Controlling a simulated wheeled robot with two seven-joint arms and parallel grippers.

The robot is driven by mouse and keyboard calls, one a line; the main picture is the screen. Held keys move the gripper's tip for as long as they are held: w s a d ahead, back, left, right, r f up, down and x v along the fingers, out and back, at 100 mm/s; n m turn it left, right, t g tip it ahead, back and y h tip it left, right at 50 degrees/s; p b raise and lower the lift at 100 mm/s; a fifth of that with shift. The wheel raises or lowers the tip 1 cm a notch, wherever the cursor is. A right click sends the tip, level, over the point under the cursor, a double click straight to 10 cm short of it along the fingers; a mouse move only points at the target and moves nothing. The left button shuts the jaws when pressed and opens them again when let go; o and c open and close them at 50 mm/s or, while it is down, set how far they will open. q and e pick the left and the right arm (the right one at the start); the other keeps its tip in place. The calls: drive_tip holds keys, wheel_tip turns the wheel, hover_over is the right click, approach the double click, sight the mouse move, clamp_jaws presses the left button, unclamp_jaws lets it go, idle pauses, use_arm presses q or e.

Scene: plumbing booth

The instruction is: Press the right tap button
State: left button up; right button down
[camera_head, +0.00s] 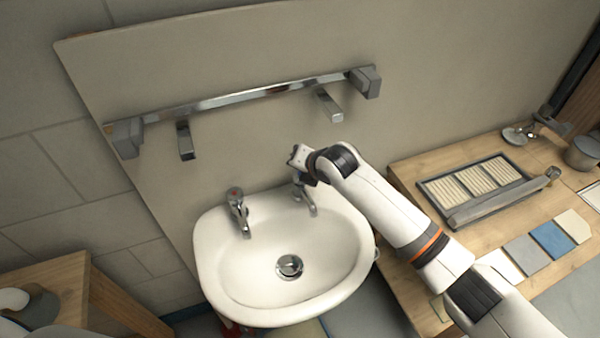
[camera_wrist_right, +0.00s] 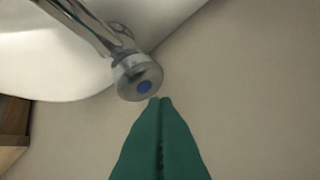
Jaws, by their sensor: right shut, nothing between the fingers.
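The right tap (camera_head: 307,199) is chrome and stands at the back right of the white sink (camera_head: 213,262). Its top is partly hidden by my right gripper (camera_head: 304,178) in the head view. In the right wrist view the tap's round button (camera_wrist_right: 143,86) has a blue dot and faces the camera. My right gripper (camera_wrist_right: 160,101) shows there as two green fingers pressed together, empty, with the tips at the button's lower right edge. I cannot tell whether they touch it. The left tap (camera_head: 237,206), with a red dot, stands at the back left. My left gripper is not in view.
A chrome rail (camera_head: 250,97) with two spouts runs along the wall panel above the sink. A wooden bench (camera_head: 408,176) at the right holds a framed tray (camera_head: 465,210) and several colour samples. Another wooden table (camera_head: 65,283) stands at the lower left.

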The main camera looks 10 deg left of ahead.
drive_tip(key=shift+f, duration=0.15)
drive_tip(key=shift+f, duration=0.3)
drive_tip(key=shift+f+b, duration=0.4)
drive_tip(key=shift+f, duration=0.35)
idle(0.8)
idle(0.3)
drive_tip(key=shift+r+p, duration=1.05)
drive_tip(key=shift+r, duration=0.15)
wheel_tip(320, 180, up, 5)
drive_tip(key=p, duration=0.5)
